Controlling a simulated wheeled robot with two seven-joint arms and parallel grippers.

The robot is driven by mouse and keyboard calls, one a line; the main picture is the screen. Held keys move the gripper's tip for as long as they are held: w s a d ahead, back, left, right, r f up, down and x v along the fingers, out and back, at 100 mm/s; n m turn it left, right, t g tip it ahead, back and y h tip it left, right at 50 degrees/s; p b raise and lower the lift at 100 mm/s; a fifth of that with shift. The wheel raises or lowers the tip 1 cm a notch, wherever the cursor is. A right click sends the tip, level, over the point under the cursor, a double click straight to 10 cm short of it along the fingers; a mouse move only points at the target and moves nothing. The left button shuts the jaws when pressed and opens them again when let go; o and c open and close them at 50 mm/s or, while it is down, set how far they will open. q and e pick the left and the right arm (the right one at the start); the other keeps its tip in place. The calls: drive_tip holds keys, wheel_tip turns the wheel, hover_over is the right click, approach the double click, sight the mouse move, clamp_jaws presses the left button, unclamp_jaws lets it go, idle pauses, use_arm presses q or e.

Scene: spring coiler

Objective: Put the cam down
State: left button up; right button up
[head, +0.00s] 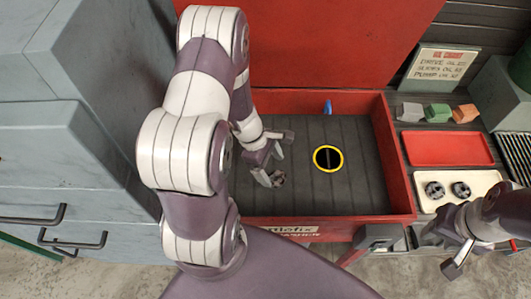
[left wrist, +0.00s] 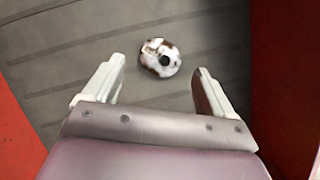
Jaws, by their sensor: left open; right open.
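A cam (left wrist: 160,57), round and metallic with brown patches and a dark centre hole, lies on the dark ribbed floor of the red drawer. It also shows in the head view (head: 278,178), partly hidden by my left gripper (head: 270,165). In the left wrist view my left gripper (left wrist: 158,78) is open and empty, with the cam just ahead of and between its fingertips, apart from both. My right gripper (head: 458,260) is open at the lower right, below the cream tray; part of it is out of frame.
A yellow-rimmed dark ring (head: 328,159) lies in the red drawer (head: 402,165), right of the cam. The cream tray (head: 480,178) holds two similar round parts. An empty red tray (head: 447,148) and small coloured blocks (head: 437,112) are behind it. Grey cabinets (head: 70,150) stand left.

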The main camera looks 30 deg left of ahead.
use_arm(q)
drive_tip(key=w+v, duration=0.1)
drive_tip(key=v, duration=0.7)
drive_tip(key=s+d+r+m+y, duration=0.2)
drive_tip(key=r+m, duration=0.3)
drive_tip(key=m, duration=0.5)
drive_tip(key=s+d+r+m+y, duration=0.2)
drive_tip(key=d+r+m, duration=0.3)
drive_tip(key=m, duration=0.5)
drive_tip(key=shift+s+d+t+y+p, duration=0.2)
drive_tip(key=shift+d+t+y+p, duration=0.1)
drive_tip(key=shift+p, duration=0.1)
drive_tip(key=shift+s+r, duration=0.15)
drive_tip(key=shift+r, duration=0.05)
